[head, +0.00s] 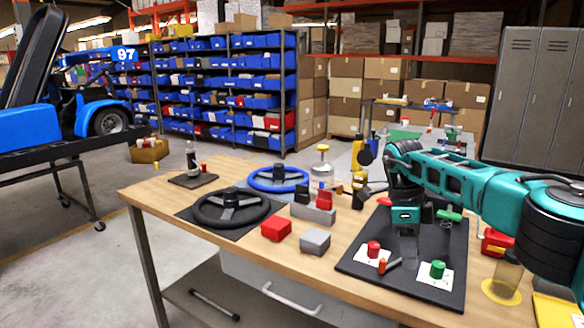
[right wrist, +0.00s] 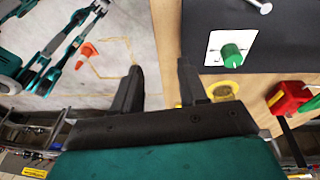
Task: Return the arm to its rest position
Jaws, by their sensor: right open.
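My right arm (head: 455,180), teal and black, reaches in from the right over the workbench. Its gripper (head: 406,243) hangs above the black panel (head: 360,262), and its fingertips are hard to make out there. In the right wrist view the two dark fingers of this gripper (right wrist: 160,75) stand apart with nothing between them. Beside them is a green knob (right wrist: 232,54) on a white card; in the head view the green knob (head: 438,269) sits near the panel's front, with a red knob (head: 374,249) to its left. My left gripper is not in view.
The wooden bench (head: 160,196) holds a black steering wheel (head: 231,208), a blue one (head: 277,178), a red box (head: 276,229) and a grey box (head: 315,241). A yellow-based cylinder (head: 508,275) stands right of the panel. An orange cone (right wrist: 87,52) is on the floor.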

